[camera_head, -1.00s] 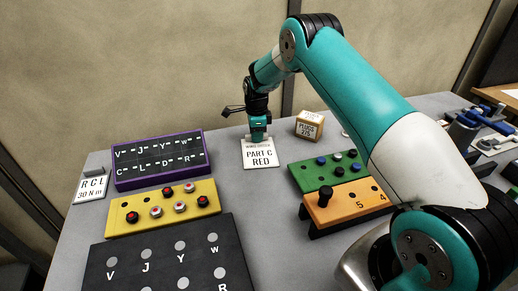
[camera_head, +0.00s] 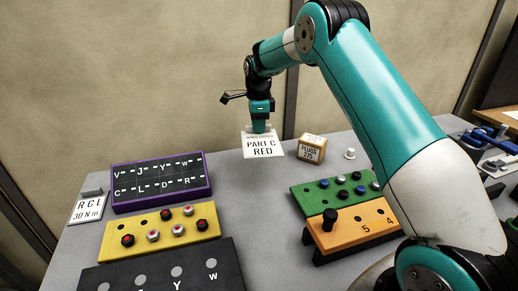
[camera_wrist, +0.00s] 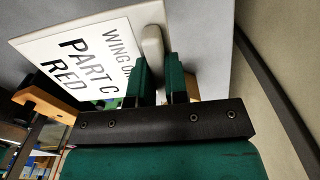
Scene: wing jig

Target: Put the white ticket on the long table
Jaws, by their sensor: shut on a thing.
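The white ticket (camera_head: 263,147) reads "PART C RED" and hangs from my gripper (camera_head: 259,128) above the back of the grey table (camera_head: 240,185). In the wrist view the ticket (camera_wrist: 75,55) lies to the left of the fingers. My gripper (camera_wrist: 160,80) is shut on the pale raised grip (camera_wrist: 153,45) at the ticket's edge. The ticket's first printed line is partly hidden or too small to read in full.
A purple-framed board (camera_head: 160,180), a yellow block (camera_head: 165,232) and a dark board (camera_head: 180,270) stand at the left. A "PLUGS" box (camera_head: 311,148), a green block (camera_head: 335,190) and an orange block (camera_head: 350,225) stand at the right. Another card (camera_head: 88,208) lies at the far left.

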